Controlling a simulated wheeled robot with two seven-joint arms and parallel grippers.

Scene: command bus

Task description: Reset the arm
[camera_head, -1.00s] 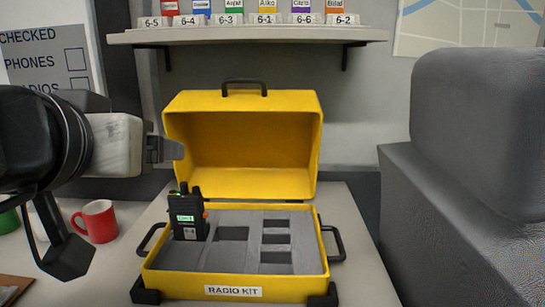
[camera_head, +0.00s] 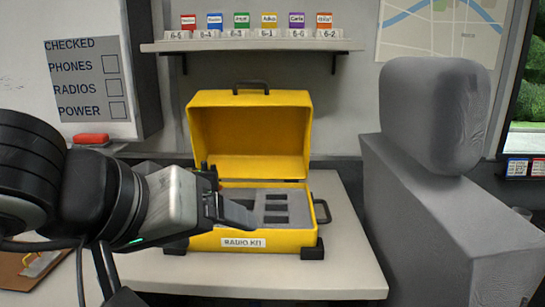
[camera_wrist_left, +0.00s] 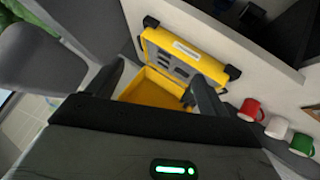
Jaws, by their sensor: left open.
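My left gripper (camera_head: 232,200) comes in from the left in the head view, in front of the left part of the yellow radio kit case (camera_head: 292,240). In the left wrist view the two fingers (camera_wrist_left: 152,85) are apart with nothing between them, and the open case (camera_wrist_left: 195,58) lies beyond them. The case's lid stands up and its grey foam has several cut-outs. Only a little of a black radio (camera_head: 205,169) shows above the gripper; the rest is hidden behind it. My right gripper is not in view.
A shelf (camera_head: 255,46) with colored name tags hangs above the case. A grey seat (camera_head: 435,115) stands at the right. Red, white and green mugs show in the left wrist view, the red mug (camera_wrist_left: 251,110) nearest the case. A clipboard (camera_head: 35,265) lies at the lower left.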

